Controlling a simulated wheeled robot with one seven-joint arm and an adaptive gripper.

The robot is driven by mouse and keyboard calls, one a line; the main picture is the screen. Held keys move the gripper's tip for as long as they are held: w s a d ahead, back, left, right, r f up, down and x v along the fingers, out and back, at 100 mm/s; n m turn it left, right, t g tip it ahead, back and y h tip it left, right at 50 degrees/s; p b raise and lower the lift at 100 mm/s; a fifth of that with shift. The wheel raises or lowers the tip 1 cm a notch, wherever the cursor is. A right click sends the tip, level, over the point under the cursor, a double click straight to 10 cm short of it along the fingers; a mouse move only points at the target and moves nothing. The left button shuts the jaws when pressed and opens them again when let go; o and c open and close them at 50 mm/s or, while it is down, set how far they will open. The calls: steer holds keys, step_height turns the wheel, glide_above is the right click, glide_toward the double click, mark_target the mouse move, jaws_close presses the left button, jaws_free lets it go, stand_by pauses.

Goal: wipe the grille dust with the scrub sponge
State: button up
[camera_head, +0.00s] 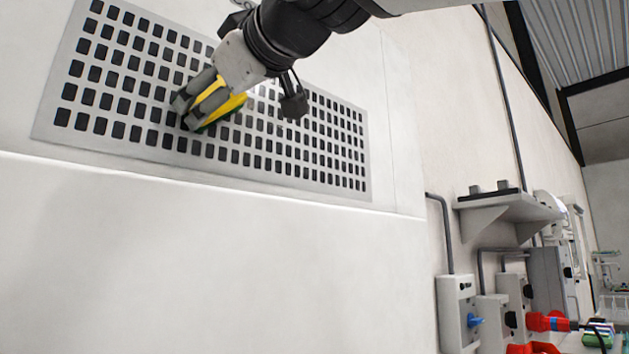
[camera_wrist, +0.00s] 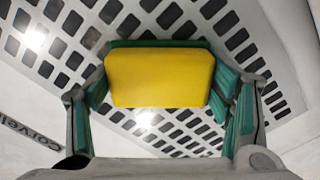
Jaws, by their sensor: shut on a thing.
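The grille (camera_head: 95,98) is a light grey wall panel with rows of dark slots, in the upper left of the head view. It also fills the background of the wrist view (camera_wrist: 265,65). The scrub sponge (camera_head: 218,105) is yellow with a green scrub side. My gripper (camera_head: 205,104) is shut on it in front of the grille. In the wrist view the sponge (camera_wrist: 160,78) sits between the fingers, its green side toward the grille. I cannot tell whether it touches the grille. I cannot make out dust on the grille; the part behind the sponge is hidden.
A wall ledge (camera_head: 200,183) runs below the grille, with bare white wall under it. To the right are a wall shelf (camera_head: 508,204), grey electrical boxes (camera_head: 458,300) and red plugs (camera_head: 545,322) with a cable. The space before the wall looks clear.

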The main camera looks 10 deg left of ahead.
mark_target(303, 134)
steer(key=shift+w+d+b, duration=0.65)
steer(key=shift+w+b, duration=0.05)
steer(key=shift+w, duration=0.15)
steer(key=shift+w+d+r+b, duration=0.1)
steer(key=shift+w+d+b, duration=0.95)
steer(key=shift+w+d, duration=0.8)
steer(key=shift+w+d, duration=0.45)
steer(key=shift+w, duration=0.4)
steer(key=shift+w+d+b, duration=0.5)
steer(key=shift+w+d, duration=0.55)
steer(key=shift+w, duration=0.2)
steer(key=shift+w+d, duration=1.85)
steer(key=b+v, duration=0.2)
steer(key=v, duration=0.4)
steer(key=shift+s+b, duration=0.1)
steer(key=shift+b, duration=0.2)
steer(key=shift+b+v, duration=0.35)
steer(key=shift+v, duration=1.1)
